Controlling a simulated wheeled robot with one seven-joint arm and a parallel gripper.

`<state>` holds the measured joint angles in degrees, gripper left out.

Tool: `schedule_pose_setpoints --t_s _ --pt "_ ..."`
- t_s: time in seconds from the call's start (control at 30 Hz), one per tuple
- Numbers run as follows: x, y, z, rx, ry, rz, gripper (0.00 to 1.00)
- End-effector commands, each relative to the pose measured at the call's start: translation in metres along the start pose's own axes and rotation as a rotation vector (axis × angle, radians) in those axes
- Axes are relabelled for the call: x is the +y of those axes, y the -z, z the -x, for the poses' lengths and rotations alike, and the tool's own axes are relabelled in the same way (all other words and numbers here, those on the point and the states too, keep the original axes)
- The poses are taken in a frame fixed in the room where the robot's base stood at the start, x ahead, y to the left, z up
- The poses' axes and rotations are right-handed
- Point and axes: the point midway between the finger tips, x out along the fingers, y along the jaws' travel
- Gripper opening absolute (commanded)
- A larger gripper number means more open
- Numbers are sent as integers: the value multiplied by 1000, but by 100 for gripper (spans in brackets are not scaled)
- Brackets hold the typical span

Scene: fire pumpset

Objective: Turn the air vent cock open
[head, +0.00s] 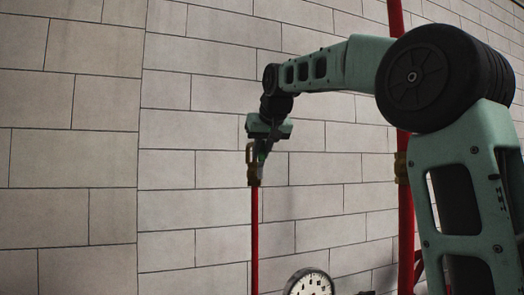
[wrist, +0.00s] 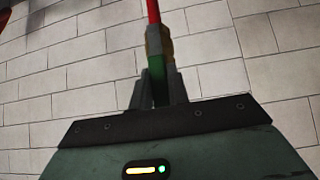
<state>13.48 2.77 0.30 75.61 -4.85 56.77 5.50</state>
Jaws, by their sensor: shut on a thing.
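The air vent cock (head: 254,177) is a small brass fitting at the top of a thin red upright pipe (head: 255,235). In the wrist view its brass body (wrist: 158,42) is at the top centre, with the red pipe (wrist: 153,12) beyond it. My gripper (head: 262,150) is right at the cock, coming from above. In the wrist view my gripper (wrist: 160,92) has its two dark fingers shut on a narrow green piece (wrist: 162,84), which looks like the cock's handle. The fingers partly hide it, and I cannot tell its exact angle.
A pale block wall (head: 200,130) stands behind the cock. A round white gauge (head: 309,283) is low and to the right. A thicker red pipe (head: 406,220) with a brass fitting (head: 401,167) stands farther right. The space left of the cock is free.

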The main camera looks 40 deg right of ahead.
Motion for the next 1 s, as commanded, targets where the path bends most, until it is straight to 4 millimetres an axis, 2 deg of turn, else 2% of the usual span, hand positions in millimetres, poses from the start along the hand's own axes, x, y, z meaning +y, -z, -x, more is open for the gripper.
schedule_pose_setpoints --t_s 0.03,0.07,0.13,0.43,0.57,0.67,1.0 --pt "-1 -1 -2 -5 0 4 0" --pt "-1 -1 -2 -5 0 4 20" --pt "-1 -1 -2 -4 0 4 39" --pt "0 -1 0 -2 1 2 39" --pt "0 -1 9 0 1 1 39" --pt "0 -1 24 2 1 1 39" --pt "-1 0 105 4 1 3 39"
